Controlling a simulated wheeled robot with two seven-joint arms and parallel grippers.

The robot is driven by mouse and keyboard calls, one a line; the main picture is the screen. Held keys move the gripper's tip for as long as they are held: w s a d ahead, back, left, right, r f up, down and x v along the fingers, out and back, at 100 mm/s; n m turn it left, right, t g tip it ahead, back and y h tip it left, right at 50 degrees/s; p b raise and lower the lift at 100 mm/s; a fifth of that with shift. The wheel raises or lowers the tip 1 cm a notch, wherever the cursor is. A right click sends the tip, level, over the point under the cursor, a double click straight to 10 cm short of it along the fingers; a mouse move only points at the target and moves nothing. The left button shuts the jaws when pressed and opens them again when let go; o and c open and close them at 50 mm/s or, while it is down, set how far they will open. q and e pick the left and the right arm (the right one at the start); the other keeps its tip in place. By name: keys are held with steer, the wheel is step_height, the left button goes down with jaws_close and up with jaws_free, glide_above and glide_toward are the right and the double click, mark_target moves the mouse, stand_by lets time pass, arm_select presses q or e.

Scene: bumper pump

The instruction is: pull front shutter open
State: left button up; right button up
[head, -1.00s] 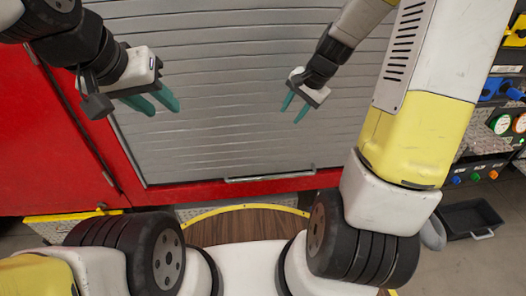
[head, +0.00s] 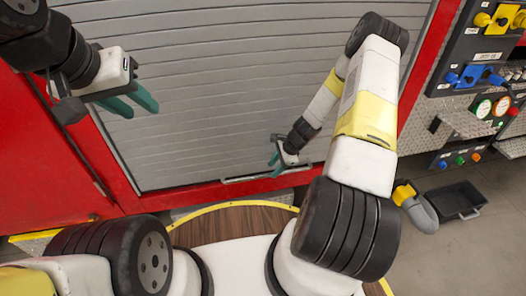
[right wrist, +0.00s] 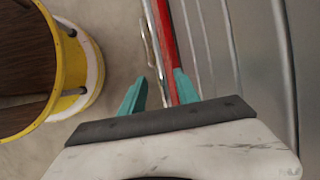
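The front shutter (head: 200,110) is a grey slatted roll-down panel in a red frame, and its bottom edge sits near the frame's lower sill. A thin metal bar handle (head: 240,180) runs along its bottom edge. My right gripper (head: 275,166) is at the right part of this handle, with its teal fingers apart. In the right wrist view the handle (right wrist: 151,40) runs toward the gap between the fingers (right wrist: 160,92); I cannot tell whether they touch it. My left gripper (head: 138,106) is open and empty in front of the shutter's left side.
A round wooden platform (head: 225,222) with a yellow rim lies below the shutter. A panel with gauges and coloured valves (head: 480,90) stands at the right. A black tray (head: 455,200) and a grey and yellow object (head: 415,208) are on the floor at the right.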

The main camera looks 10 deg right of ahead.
mark_target(269, 174)
steer(key=shift+x, duration=1.85)
steer(key=shift+r, duration=0.1)
jaws_close()
